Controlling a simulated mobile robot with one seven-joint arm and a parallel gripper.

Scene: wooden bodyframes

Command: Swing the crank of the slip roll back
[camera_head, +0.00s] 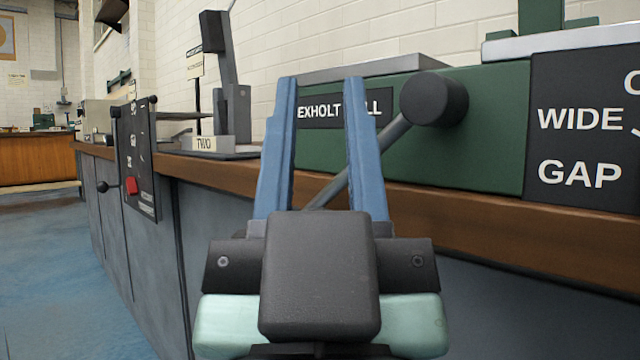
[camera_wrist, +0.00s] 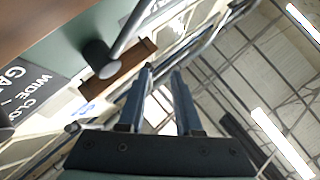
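The slip roll is a green machine (camera_head: 497,120) on the bench, with a label reading "EXHOLT" and a word partly hidden by my finger. Its crank has a grey rod (camera_head: 392,132) slanting up to the right, ending in a dark round knob (camera_head: 440,99). My gripper (camera_head: 319,80) is open and empty, its two blue fingers pointing up. In the head view the rod passes behind the right finger, with the knob right of it. In the wrist view the knob (camera_wrist: 97,53) lies left of both fingers (camera_wrist: 162,70), apart from them. The rod's lower end is hidden.
The wooden bench edge (camera_head: 570,235) runs along behind my gripper. A dark sign reading "WIDE GAP" (camera_head: 585,130) is at right. A control panel with a red button (camera_head: 132,186) and another machine (camera_head: 212,145) stand left. Blue floor (camera_head: 60,270) is open at left.

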